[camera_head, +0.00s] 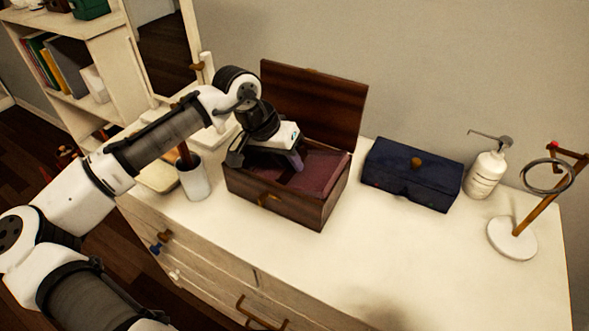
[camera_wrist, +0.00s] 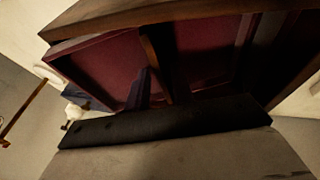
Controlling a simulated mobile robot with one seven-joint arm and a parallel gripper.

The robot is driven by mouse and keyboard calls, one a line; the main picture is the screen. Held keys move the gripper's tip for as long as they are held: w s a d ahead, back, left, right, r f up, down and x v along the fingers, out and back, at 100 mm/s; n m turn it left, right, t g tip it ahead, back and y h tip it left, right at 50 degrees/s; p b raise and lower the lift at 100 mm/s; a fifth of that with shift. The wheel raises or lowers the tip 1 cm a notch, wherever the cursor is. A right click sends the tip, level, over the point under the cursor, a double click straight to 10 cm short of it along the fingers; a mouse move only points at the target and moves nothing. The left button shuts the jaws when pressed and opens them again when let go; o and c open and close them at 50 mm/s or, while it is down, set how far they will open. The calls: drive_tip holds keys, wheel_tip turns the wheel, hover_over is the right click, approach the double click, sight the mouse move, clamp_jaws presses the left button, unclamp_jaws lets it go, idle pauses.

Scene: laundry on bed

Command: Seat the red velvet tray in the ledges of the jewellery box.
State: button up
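The brown wooden jewellery box (camera_head: 279,203) stands on the white dresser top with its lid (camera_head: 313,101) raised at the back. The red velvet tray (camera_head: 322,171) lies in the box mouth; its lined compartments and central divider show in the wrist view (camera_wrist: 106,66). My gripper (camera_head: 297,164) reaches down into the tray from the left. In the wrist view its two dark fingers (camera_wrist: 158,87) stand on either side of the divider and appear closed on it. The ledges are hidden under the tray, and I cannot tell whether it rests on them.
A dark blue box (camera_head: 412,176) stands right of the jewellery box. A white pump bottle (camera_head: 485,174) and a ring stand (camera_head: 513,238) are farther right. A white cup (camera_head: 194,180) stands close on the left, under my arm. The front right of the dresser top (camera_head: 400,265) is clear.

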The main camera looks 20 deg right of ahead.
clamp_jaws()
drive_tip(key=shift+r, duration=0.1)
